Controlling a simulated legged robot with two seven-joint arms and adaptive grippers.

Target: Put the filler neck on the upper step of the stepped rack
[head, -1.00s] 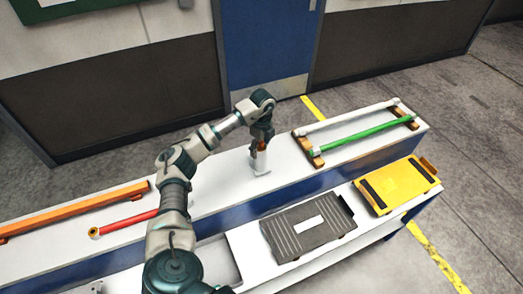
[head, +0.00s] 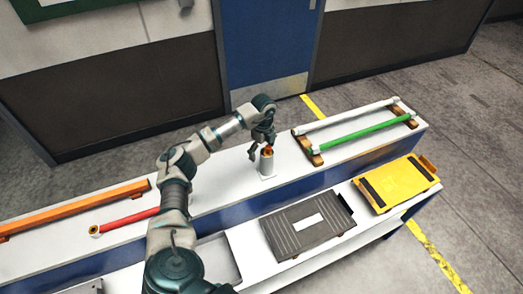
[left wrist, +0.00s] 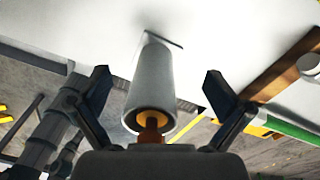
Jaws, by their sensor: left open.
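A light grey cylinder with an orange top, which looks like the filler neck (head: 267,163), stands upright on the white upper step of the stepped rack (head: 220,193). In the left wrist view, the filler neck (left wrist: 152,85) shows its round end with an orange-brown piece in it. My left gripper (head: 262,146) is open at its top, with a finger out on either side. In the left wrist view, the left gripper's fingers (left wrist: 156,86) are spread and clear of the cylinder. My right gripper is not in view.
On the upper step, a red tube (head: 128,220) and an orange bar (head: 75,207) lie left, and a green bar (head: 368,133) on wooden supports lies right. A ribbed grey casting (head: 285,235) and a yellow case (head: 385,187) lie on the lower step.

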